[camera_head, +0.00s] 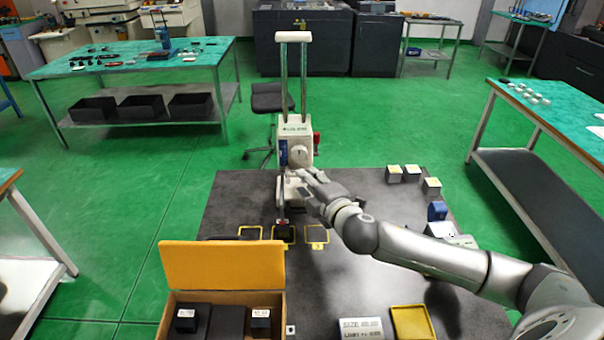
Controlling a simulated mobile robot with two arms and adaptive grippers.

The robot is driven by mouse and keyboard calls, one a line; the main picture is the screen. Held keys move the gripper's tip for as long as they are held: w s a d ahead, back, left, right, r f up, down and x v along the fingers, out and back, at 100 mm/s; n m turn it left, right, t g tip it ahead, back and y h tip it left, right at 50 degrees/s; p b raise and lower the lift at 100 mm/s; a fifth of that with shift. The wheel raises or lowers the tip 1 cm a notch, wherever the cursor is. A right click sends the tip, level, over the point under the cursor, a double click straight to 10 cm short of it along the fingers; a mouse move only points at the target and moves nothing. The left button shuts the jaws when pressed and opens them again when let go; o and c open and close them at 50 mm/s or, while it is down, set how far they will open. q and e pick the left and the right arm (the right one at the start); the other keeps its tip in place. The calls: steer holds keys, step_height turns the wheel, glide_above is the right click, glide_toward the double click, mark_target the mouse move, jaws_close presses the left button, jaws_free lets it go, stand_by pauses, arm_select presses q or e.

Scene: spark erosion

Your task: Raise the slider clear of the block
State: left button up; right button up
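A white instrument with two upright metal columns (293,85) and a white crossbar (293,37) stands at the back middle of the dark table. Its white slider (297,133) sits low on the columns, with a round knob (299,154) on its front. A thin tip (281,213) reaches down toward a dark block (283,233) in the middle yellow-outlined square; whether they touch is too small to tell. My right gripper (312,190) is just below and right of the knob, partly covering the instrument's lower part. Its finger opening and any contact are unclear. My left gripper is out of view.
An open box with a yellow lid (222,270) stands at the front left, holding dark blocks. Small pale-topped blocks (412,171) stand at the back right edge. A labelled plate (361,328) and a yellow tray (412,324) lie at the front. My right arm spans the table's right side.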

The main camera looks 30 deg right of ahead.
steer(key=x, duration=0.4)
steer(key=shift+p, duration=0.3)
steer(key=shift+c, duration=0.7)
steer(key=c, duration=0.5)
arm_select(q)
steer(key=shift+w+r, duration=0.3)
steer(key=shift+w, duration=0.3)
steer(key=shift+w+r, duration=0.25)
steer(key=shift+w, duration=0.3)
arm_select(e)
jaws_close()
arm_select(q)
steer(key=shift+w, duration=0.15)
